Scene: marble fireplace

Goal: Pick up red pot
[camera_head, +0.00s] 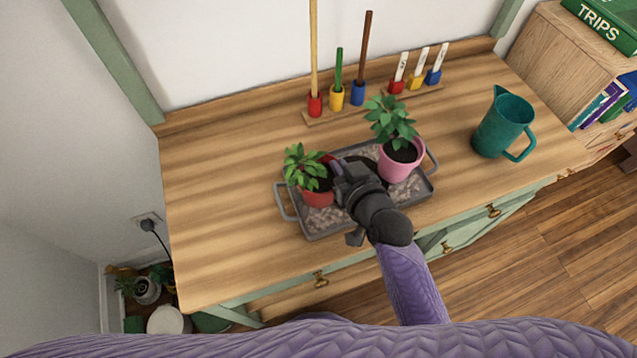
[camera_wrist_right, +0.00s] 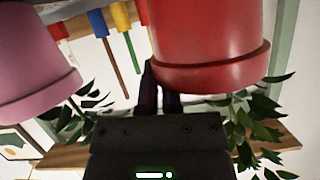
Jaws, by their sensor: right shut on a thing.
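The red pot (camera_head: 318,197) holds a leafy green plant and stands at the left of a grey tray (camera_head: 284,203) on the wooden cabinet top. My right gripper (camera_head: 338,172) reaches in from the front and is shut on the red pot's right rim. In the right wrist view, which is upside down, the red pot (camera_wrist_right: 207,42) fills the upper right and the dark fingers (camera_wrist_right: 160,88) meet its rim. Whether the pot is clear of the tray cannot be told. My left gripper is not in view.
A pink pot (camera_head: 398,168) with a plant stands on the tray, right of my gripper. A teal pitcher (camera_head: 502,125) is further right. Coloured pegs in a wooden rack (camera_head: 337,98) stand along the back wall. The cabinet top's left side (camera_head: 215,190) is clear.

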